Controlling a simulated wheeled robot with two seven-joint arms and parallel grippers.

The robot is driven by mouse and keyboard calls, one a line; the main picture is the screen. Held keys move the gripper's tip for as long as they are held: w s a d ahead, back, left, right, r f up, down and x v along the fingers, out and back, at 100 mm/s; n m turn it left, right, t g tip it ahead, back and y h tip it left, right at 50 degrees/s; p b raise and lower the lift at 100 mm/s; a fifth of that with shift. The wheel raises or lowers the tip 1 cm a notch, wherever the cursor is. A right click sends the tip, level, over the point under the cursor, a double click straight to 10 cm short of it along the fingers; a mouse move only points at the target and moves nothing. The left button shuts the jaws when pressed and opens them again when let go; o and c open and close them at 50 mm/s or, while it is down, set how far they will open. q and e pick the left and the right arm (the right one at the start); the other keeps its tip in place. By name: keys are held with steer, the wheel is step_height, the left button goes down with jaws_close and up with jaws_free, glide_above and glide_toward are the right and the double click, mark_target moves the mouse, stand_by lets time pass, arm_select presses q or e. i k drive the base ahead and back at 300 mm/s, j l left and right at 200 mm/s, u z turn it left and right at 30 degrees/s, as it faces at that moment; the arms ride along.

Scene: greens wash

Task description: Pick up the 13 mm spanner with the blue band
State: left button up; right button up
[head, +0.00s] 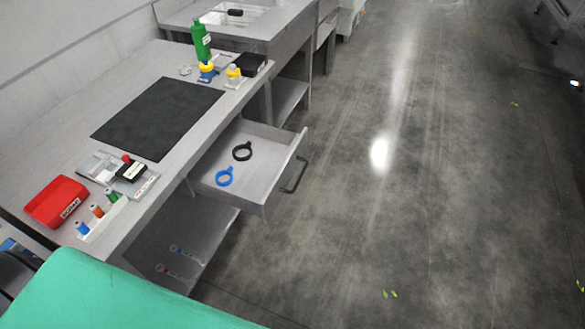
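Two small slim metal tools that look like spanners lie on the lower shelf (205,240) under the workbench. The farther one (186,252) seems to carry a dark blue band. The nearer one (168,271) seems to carry a reddish mark. Both are too small to read any size on them. Neither of my grippers shows in the head view.
An open drawer (284,176) juts out above the shelf, holding a blue ring (225,176) and a black ring (242,151). The benchtop holds a black mat (158,117), a red box (56,201), spools and a green bottle (201,42). The floor at right is mostly clear.

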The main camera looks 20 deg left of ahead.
mark_target(178, 250)
steer(key=k+l+u, duration=0.15)
steer(key=u, duration=1.7)
